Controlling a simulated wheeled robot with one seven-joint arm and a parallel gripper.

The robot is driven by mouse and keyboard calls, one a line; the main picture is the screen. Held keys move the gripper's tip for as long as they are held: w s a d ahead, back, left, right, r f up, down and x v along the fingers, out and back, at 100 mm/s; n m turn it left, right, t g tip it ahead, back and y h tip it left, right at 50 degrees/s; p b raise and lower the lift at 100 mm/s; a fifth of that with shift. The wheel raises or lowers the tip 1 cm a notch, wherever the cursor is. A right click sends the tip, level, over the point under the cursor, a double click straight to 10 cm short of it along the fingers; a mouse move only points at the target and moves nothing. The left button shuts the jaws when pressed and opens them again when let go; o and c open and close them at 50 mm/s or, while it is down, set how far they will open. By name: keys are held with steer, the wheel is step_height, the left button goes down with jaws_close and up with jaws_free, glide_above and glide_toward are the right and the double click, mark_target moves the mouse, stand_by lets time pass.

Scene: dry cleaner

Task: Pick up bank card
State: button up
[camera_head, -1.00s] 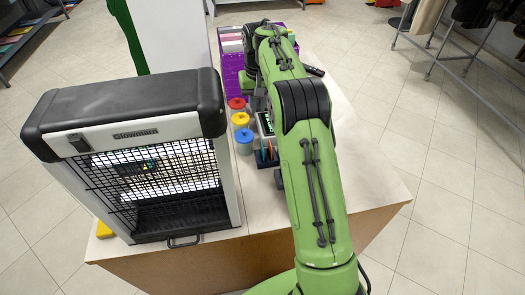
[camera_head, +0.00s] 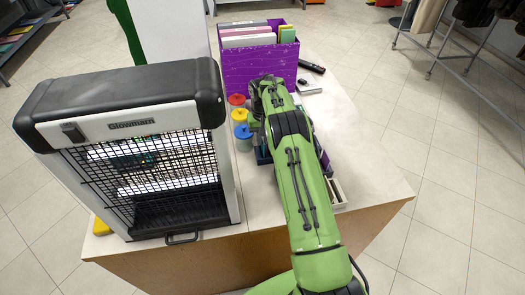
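I cannot make out a bank card in the head view. My green arm reaches across the counter (camera_head: 352,140) and covers much of its middle. My gripper (camera_head: 262,112) is at the far end of the arm, beside the coloured-lid containers. Its fingers are hidden or too small to read, so I cannot tell whether they are open or hold anything.
A Glowmarn heater (camera_head: 128,128) stands at left. A purple box (camera_head: 262,68) of folders is at the back. Red (camera_head: 237,99), yellow (camera_head: 240,115) and blue (camera_head: 243,131) lids are close to my gripper. A dark handheld object (camera_head: 312,67) lies right of the box. A light tray (camera_head: 337,192) shows beside my arm.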

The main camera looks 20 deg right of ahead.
mark_target(262, 144)
step_height(262, 144, down, 3)
steer(key=shift+w+f, duration=0.1)
jaws_close()
step_height(262, 144, up, 10)
steer(key=shift+r+p, duration=0.1)
steer(key=shift+p, duration=0.65)
